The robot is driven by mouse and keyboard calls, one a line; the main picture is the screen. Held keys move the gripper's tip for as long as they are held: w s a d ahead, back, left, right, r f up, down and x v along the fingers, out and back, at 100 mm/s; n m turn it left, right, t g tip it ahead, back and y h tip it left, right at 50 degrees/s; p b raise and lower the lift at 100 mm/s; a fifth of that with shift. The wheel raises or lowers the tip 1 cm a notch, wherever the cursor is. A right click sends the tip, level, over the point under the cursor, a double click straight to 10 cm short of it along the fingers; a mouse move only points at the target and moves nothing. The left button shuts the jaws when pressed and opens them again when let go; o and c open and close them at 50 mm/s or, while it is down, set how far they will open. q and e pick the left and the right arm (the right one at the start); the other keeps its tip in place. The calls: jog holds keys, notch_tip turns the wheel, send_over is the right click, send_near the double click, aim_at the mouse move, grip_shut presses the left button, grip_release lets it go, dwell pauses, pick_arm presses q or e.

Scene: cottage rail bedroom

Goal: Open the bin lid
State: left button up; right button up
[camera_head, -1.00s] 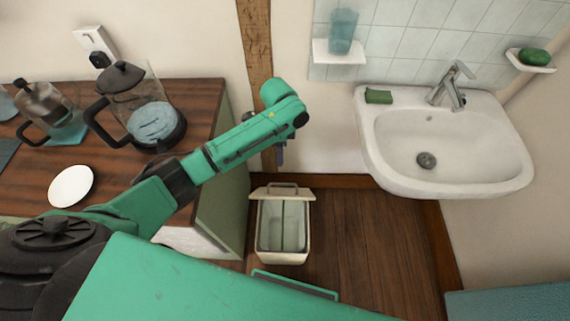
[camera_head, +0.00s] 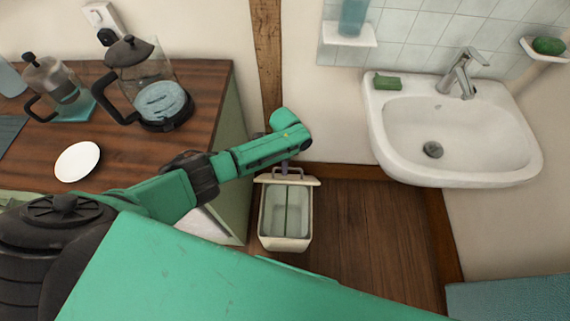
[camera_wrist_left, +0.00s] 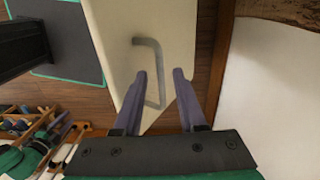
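The cream bin (camera_head: 264,222) stands on the floor beside the cabinet, and its inside is visible. Its lid (camera_head: 311,181) is raised at the back edge, seen nearly edge-on, with a grey handle (camera_head: 291,172). My left gripper (camera_head: 284,167) is at the handle, its fingers partly hidden by my wrist. In the left wrist view the lid (camera_wrist_left: 110,25) is a pale panel with the bent grey handle (camera_wrist_left: 149,43). The purple fingers of my left gripper (camera_wrist_left: 160,75) are apart, with part of the handle between them. I cannot tell whether they touch it. My right gripper is out of view.
A wooden counter (camera_head: 200,85) with a glass coffee pot (camera_head: 160,98), a French press (camera_head: 52,80) and a white plate (camera_head: 78,161) is at left. A sink (camera_head: 455,145) juts from the wall at right. Wooden floor (camera_head: 365,230) is clear right of the bin.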

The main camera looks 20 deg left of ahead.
pick_arm(q)
grip_shut()
dwell(1.2)
